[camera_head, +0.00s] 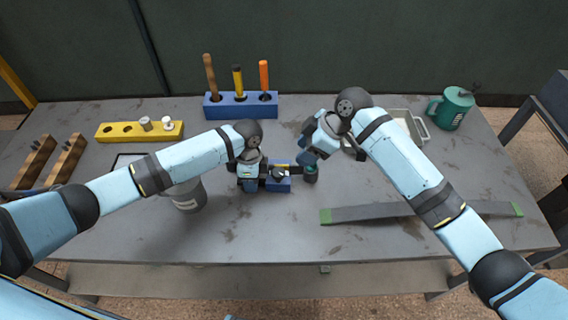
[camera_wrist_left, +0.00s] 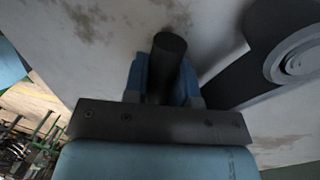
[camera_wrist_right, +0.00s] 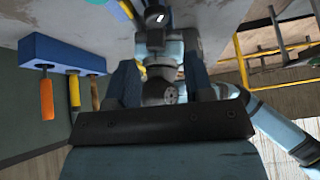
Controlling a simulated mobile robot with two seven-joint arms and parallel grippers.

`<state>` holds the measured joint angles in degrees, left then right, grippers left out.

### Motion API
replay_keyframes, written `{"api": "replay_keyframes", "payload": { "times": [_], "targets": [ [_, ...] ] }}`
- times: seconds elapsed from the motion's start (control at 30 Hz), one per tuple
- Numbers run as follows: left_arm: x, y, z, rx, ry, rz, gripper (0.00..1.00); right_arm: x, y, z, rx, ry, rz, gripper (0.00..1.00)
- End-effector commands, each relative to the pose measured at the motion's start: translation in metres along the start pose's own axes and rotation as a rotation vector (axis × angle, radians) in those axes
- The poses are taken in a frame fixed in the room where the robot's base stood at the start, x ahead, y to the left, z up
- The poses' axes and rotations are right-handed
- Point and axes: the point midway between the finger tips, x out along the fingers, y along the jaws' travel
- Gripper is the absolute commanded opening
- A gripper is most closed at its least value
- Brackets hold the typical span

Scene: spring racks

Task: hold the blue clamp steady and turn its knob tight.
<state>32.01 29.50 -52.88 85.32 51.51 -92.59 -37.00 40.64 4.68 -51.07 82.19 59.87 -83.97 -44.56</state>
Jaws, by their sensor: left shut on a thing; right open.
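The blue clamp (camera_head: 280,185) sits low on the grey table near the middle, with dark parts at both ends. Its dark teal round knob (camera_head: 311,174) is at the right end. My left gripper (camera_head: 252,184) is at the clamp's left end, shut on its dark round handle (camera_wrist_left: 169,60), which stands between the blue fingers in the left wrist view. My right gripper (camera_head: 307,158) is open just above and beside the knob. In the right wrist view the open fingers (camera_wrist_right: 160,85) frame my left arm; I cannot make out the knob clearly there.
A blue rack (camera_head: 240,106) with several tools stands behind. A yellow rack (camera_head: 120,132) is at back left, a grey canister (camera_head: 187,196) left of the clamp. A grey bar with green ends (camera_head: 365,212) lies front right. A tray (camera_head: 408,118) and green mug (camera_head: 452,108) are at back right.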

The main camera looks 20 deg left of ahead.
Motion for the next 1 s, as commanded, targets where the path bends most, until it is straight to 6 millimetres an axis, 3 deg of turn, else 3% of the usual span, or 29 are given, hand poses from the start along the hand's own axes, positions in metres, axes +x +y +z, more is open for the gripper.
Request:
{"api": "replay_keyframes", "payload": {
  "times": [0.13, 0.37, 0.8, 1.0],
  "targets": [
    [-0.001, 0.0, 0.0, 0.0, 0.001, 0.0, 0.0, -0.002, 0.009, 0.016, -0.092, 0.126, -0.046, 0.48],
    [-0.001, 0.0, 0.0, 0.0, 0.001, -0.001, 0.0, 0.001, 0.014, 0.022, -0.156, 0.214, -0.057, 0.48],
    [-0.001, 0.0, 0.0, 0.0, 0.001, -0.001, 0.0, 0.079, 0.008, 0.005, -0.156, 0.212, -0.057, 0.48],
    [-0.001, 0.0, 0.0, 0.0, 0.001, -0.001, 0.0, 0.104, 0.006, 0.0, -0.157, 0.212, -0.057, 0.48]
  ]
}}
